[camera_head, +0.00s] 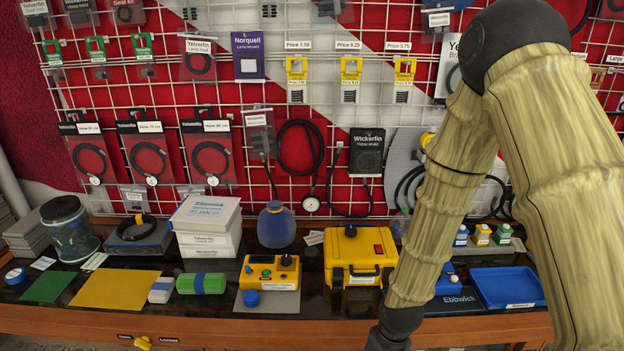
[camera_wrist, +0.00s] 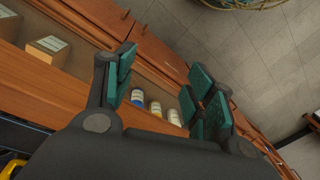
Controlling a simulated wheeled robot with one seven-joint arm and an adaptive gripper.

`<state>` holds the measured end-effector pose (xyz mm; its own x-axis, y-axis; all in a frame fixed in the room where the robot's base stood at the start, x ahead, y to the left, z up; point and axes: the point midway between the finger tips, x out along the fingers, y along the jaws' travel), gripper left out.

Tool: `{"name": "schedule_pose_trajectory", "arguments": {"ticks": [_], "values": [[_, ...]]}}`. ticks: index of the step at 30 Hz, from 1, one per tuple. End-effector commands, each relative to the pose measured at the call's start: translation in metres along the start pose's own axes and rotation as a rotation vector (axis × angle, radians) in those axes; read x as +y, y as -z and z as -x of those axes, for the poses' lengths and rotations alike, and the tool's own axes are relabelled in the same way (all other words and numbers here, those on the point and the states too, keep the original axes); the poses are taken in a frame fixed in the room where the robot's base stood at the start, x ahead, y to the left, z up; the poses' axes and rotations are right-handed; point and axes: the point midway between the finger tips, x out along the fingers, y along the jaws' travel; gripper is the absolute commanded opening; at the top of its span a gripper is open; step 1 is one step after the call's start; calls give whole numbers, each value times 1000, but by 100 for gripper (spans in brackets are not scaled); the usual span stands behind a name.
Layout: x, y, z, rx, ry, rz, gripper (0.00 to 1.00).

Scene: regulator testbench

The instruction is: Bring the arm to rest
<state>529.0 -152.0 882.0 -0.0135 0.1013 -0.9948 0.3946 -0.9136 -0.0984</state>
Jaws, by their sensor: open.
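My arm comes down from the top right in the head view, in a tan ribbed cover, and its lower end hangs at the front edge of the bench. My gripper (camera_wrist: 158,92) shows in the wrist view, its green-padded fingers wide apart with nothing between them. Beyond the fingers are the wooden bench front (camera_wrist: 150,50) and an open shelf with several small bottles (camera_wrist: 155,107). The gripper's fingers are out of sight in the head view.
The bench holds a yellow case (camera_head: 357,257) close left of my arm, a yellow regulator box (camera_head: 270,272), white boxes (camera_head: 207,225) and a blue tray (camera_head: 507,287) to the right. A pegboard grid with hoses stands behind.

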Motion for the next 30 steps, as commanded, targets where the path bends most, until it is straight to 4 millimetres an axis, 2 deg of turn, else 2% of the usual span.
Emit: {"name": "schedule_pose_trajectory", "arguments": {"ticks": [1,6,15,21,24,30], "values": [[0,-15,-22,-6,4,-27,55],[0,-59,-74,-5,0,-131,55],[0,-149,-148,-7,-33,-301,55],[-1,-205,-179,-8,-68,-392,55],[-1,-224,-186,-7,-82,-421,55],[0,-239,-191,-4,-95,-445,55]]}}
